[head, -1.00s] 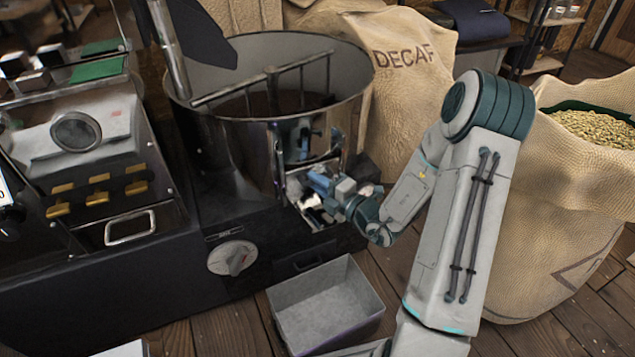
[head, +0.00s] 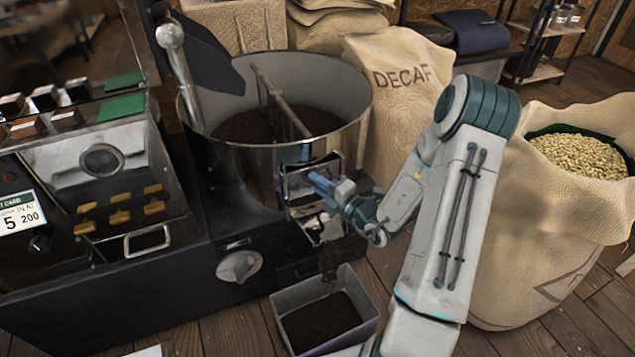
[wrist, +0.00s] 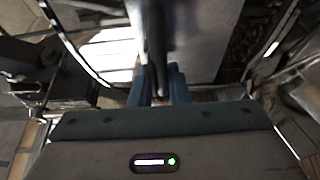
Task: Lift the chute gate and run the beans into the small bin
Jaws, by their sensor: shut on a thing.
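My gripper (head: 322,186) is at the front of the round metal drum (head: 235,160), shut on the chute gate (head: 312,170). The gate stands raised at the drum's outlet, and my fingers partly hide it. Dark beans (head: 328,262) fall from the chute (head: 318,226) below. The small grey bin (head: 282,302) stands on the floor under the chute, with a layer of dark beans (head: 320,322) across its bottom. In the wrist view my gripper (wrist: 158,88) is closed around a thin dark upright part.
A DECAF sack (head: 400,110) is behind my arm. An open sack of pale beans (head: 560,200) stands at right. Wooden floor shows around the bin.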

